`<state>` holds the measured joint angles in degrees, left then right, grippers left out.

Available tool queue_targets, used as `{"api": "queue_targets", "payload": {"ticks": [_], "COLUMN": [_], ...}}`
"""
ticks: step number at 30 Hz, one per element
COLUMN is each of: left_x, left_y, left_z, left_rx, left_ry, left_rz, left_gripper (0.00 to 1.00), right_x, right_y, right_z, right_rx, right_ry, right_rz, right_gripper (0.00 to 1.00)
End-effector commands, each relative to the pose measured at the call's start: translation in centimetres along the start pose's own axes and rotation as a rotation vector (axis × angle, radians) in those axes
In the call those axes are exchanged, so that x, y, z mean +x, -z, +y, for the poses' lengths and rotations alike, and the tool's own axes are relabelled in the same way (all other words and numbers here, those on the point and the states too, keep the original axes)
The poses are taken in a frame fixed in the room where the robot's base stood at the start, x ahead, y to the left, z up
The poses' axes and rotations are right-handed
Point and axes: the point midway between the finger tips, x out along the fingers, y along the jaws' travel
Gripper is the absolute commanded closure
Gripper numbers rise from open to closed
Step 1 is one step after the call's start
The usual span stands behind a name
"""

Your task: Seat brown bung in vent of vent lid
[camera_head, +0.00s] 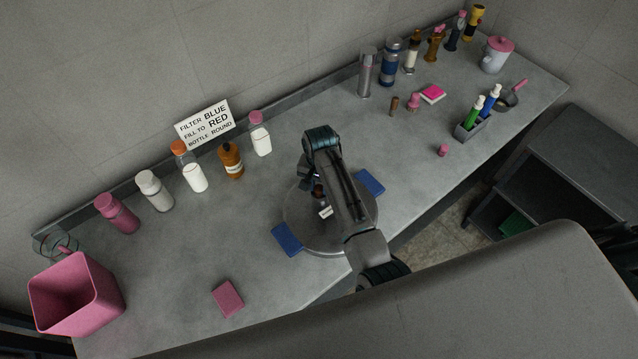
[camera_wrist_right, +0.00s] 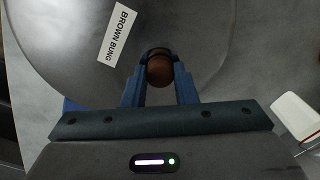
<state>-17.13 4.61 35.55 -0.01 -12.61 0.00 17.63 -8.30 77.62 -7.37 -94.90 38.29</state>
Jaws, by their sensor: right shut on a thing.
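The vent lid (camera_head: 300,228) is a round grey disc on the bench between two blue blocks. In the right wrist view the lid (camera_wrist_right: 70,45) carries a white label reading BROWN BUNG (camera_wrist_right: 117,33). My right gripper (camera_head: 318,190) is over the lid, pointing down. In its wrist view the gripper (camera_wrist_right: 159,75) is shut on the brown bung (camera_wrist_right: 159,71), held between blue fingers. A dark round rim (camera_wrist_right: 158,50) shows just behind the bung, at the vent. I cannot tell whether the bung is in the vent or above it. My left gripper is not in view.
Blue blocks (camera_head: 287,240) and (camera_head: 370,182) flank the lid. Several bottles, including an amber one (camera_head: 231,161), line the wall side. A pink bin (camera_head: 77,294) and pink sponge (camera_head: 228,299) are at left. A pen holder (camera_head: 470,130) is at right. The bench left of the lid is mostly clear.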

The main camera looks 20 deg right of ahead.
Motion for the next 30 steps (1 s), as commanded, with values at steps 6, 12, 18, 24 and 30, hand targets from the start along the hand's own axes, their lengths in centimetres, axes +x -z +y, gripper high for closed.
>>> {"api": "queue_targets", "payload": {"ticks": [6,12,18,24,30], "left_x": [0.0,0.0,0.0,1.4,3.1], "left_y": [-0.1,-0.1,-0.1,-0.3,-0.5], "left_z": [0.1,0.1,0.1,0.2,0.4], "left_rx": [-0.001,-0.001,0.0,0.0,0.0], "left_ry": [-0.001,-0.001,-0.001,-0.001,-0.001], "left_rz": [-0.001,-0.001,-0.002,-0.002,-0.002], "left_gripper": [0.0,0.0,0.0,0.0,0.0], "right_x": [0.2,0.2,-0.1,-2.7,-7.2], "right_y": [0.0,0.0,0.0,0.1,0.1], "right_z": [0.0,0.0,0.0,-0.1,-0.1], "right_rx": [0.0,0.0,0.0,0.0,0.0], "right_ry": [0.0,0.0,0.001,0.005,0.005], "right_rz": [0.0,0.0,0.001,0.005,0.005], "right_gripper": [0.63,0.53,0.53,0.53,0.53]}}
